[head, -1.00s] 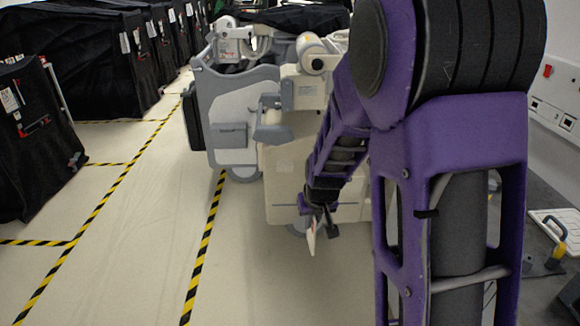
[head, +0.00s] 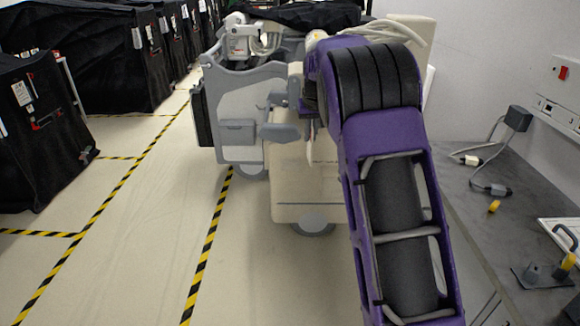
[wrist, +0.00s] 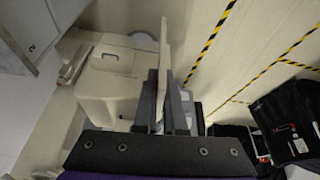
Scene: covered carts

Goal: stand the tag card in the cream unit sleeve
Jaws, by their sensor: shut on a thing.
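My gripper (wrist: 166,108) is shut on the tag card (wrist: 164,50), a thin pale card seen nearly edge-on in the wrist view, sticking out past the fingertips. In the head view a sliver of the card (head: 310,146) shows upright in front of the cream unit. The cream unit (head: 300,205) stands on wheels beyond my arm, which hides its right part. It also shows in the wrist view (wrist: 104,98), to the left of the fingers. I cannot make out the sleeve clearly, nor tell whether the card touches the unit.
A grey-and-white unit (head: 237,112) stands just behind the cream one. Black covered carts (head: 42,130) line the left side. A grey bench (head: 490,215) with cables and small tools runs along the right wall. Striped tape (head: 208,245) marks the open floor.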

